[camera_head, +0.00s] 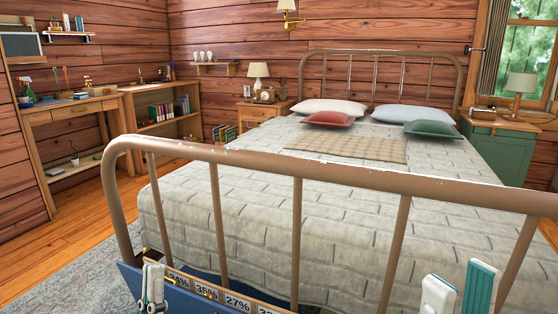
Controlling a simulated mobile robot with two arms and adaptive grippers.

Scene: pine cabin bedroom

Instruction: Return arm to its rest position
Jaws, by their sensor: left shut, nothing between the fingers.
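My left gripper (153,272) shows at the bottom left, in front of the bed's footboard. Its white and teal fingers are together with nothing between them. My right gripper (459,282) shows at the bottom right, also near the footboard. Its two fingers stand well apart and I see nothing between them. The lower parts of both grippers and most of both arms are cut off by the bottom edge.
The metal footboard (290,165) of the bed (280,205) crosses the view close in front. A blue case (132,278) with percentage labels is low beside my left gripper. A desk (75,112) and shelf stand left, nightstands by the headboard. Wood floor (85,225) is clear at left.

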